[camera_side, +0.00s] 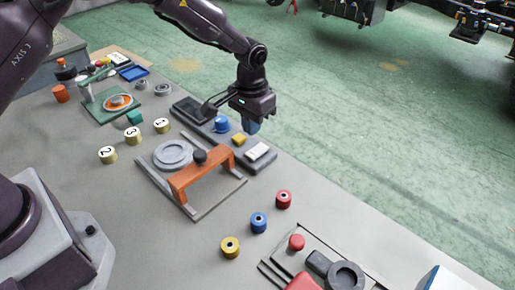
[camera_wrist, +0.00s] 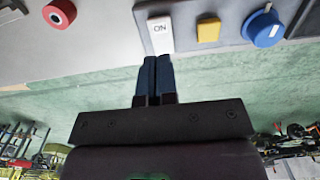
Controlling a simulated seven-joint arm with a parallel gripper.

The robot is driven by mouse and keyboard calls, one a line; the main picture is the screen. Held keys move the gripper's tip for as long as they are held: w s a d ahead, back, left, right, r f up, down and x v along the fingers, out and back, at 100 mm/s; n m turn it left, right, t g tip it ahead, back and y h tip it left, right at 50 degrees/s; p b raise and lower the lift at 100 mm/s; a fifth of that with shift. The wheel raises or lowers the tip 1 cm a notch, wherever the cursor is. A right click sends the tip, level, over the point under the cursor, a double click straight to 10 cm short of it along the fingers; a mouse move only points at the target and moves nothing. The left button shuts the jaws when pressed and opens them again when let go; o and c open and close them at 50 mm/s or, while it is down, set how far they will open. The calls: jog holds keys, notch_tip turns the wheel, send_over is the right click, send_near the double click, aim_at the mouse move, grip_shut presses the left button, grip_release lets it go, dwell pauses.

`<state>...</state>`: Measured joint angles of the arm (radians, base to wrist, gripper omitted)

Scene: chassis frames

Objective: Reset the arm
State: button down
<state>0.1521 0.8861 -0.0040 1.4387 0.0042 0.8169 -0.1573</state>
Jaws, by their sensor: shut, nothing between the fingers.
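My gripper (camera_side: 251,126) hangs at the far edge of the workbench, above the control panel, at the end of my dark arm. In the wrist view its two blue fingers (camera_wrist: 157,62) are pressed together with nothing between them. The control panel carries a white switch marked "NO" as seen there (camera_wrist: 160,32), a yellow button (camera_wrist: 208,30) and a blue knob (camera_wrist: 264,27). The fingertips appear close to the white switch in the wrist view; whether they touch it I cannot tell.
An orange bridge-shaped slider frame (camera_side: 200,172) stands mid-bench beside a grey disc (camera_side: 172,154). Red (camera_side: 283,199), blue (camera_side: 259,222) and yellow (camera_side: 230,247) cylinders stand in front. Numbered cylinders (camera_side: 131,134) stand at left. Beyond the bench edge is open green floor (camera_side: 370,130).

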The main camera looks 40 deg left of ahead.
jog(key=shift+s+f, duration=0.1)
jog(key=shift+s, duration=0.1)
jog(key=s+a+r+t, duration=0.2)
jog(key=s+a+r, duration=0.1)
jog(key=s+r, duration=0.9)
jog(key=s+a+r+t, duration=0.3)
jog(key=s+a+r, duration=0.1)
jog(key=s+r, duration=0.9)
jog(key=s, duration=0.3)
jog(key=shift+a+t, duration=0.25)
jog(key=shift+t, duration=0.05)
